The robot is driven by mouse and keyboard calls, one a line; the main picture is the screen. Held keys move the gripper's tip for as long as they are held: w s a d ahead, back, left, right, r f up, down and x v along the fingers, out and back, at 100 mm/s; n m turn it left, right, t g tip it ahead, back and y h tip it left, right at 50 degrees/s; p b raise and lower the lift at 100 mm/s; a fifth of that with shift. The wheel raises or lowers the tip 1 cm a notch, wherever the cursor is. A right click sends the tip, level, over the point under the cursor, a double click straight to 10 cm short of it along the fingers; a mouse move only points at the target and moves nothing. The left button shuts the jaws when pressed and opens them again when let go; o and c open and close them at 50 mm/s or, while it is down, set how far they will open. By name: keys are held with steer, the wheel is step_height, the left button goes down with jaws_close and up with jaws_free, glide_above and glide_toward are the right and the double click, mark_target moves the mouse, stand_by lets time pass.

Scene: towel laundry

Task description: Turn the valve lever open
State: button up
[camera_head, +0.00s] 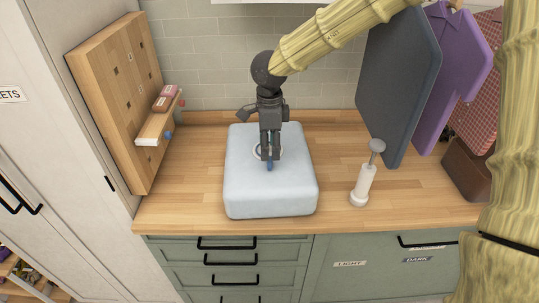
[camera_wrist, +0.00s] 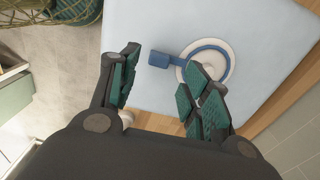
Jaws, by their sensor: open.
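The valve lever is a blue bar with a square end (camera_wrist: 166,59), joined to a blue ring on a round white base (camera_wrist: 222,75). It lies on top of a pale blue block (camera_head: 245,190). In the head view, a bit of the blue lever (camera_head: 269,166) shows just below my fingers. My gripper (camera_head: 269,155) points down over the block and is open and empty. In the wrist view, the lever's square end appears between my two fingertips (camera_wrist: 162,62). The right finger covers part of the ring and base. I cannot tell whether either finger touches the lever.
The block stands on a wooden counter (camera_head: 190,190). A wooden board with a small shelf (camera_head: 120,95) stands left; a white pump bottle (camera_head: 362,187) stands right. A dark panel (camera_head: 398,85) and hanging clothes (camera_head: 465,70) are farther right. Counter beside the block is clear.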

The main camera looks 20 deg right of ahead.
mark_target(270, 160)
steer(key=shift+f+p, duration=0.45)
steer(key=shift+f, duration=1.85)
steer(key=shift+c, duration=0.3)
jaws_close()
